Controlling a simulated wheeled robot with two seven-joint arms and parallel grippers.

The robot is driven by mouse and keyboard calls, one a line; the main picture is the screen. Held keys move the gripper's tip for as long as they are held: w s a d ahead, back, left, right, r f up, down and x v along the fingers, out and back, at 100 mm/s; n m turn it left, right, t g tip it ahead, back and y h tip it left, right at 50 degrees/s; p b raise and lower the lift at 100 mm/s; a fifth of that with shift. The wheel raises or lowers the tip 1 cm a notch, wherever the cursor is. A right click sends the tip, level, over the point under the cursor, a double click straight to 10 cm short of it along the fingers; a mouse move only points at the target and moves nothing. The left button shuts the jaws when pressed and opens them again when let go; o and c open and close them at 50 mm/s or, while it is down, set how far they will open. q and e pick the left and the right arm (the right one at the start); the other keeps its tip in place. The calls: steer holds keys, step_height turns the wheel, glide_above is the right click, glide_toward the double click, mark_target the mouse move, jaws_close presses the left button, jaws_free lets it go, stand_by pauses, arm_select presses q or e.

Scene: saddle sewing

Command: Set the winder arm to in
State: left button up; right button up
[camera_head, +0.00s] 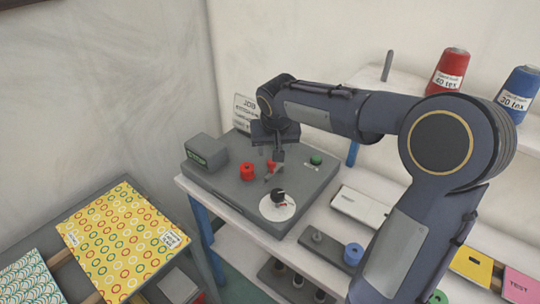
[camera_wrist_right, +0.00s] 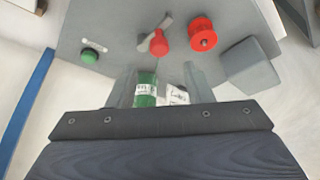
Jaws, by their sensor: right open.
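The grey machine (camera_head: 225,185) stands on a white bench. On its top is a small lever with a red knob (camera_wrist_right: 160,42), which I take as the winder arm; the knob also shows in the head view (camera_head: 271,165), partly hidden by my gripper. A red spool-like part (camera_wrist_right: 202,36) sits beside it, also seen in the head view (camera_head: 247,171). My right gripper (camera_wrist_right: 160,70) is open above the machine, its fingertips close to the red knob. I cannot tell whether they touch it. My left gripper is not in view.
A green button (camera_head: 316,159) and a black knob on a white dial (camera_head: 278,198) are on the machine top. A grey block (camera_head: 206,151) stands at its left rear and a sign (camera_head: 243,113) behind. Thread cones (camera_head: 449,70) stand on a shelf at right.

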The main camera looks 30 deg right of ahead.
steer(key=x, duration=0.7)
steer(key=shift+s, duration=0.1)
steer(key=shift+c, duration=0.5)
jaws_close()
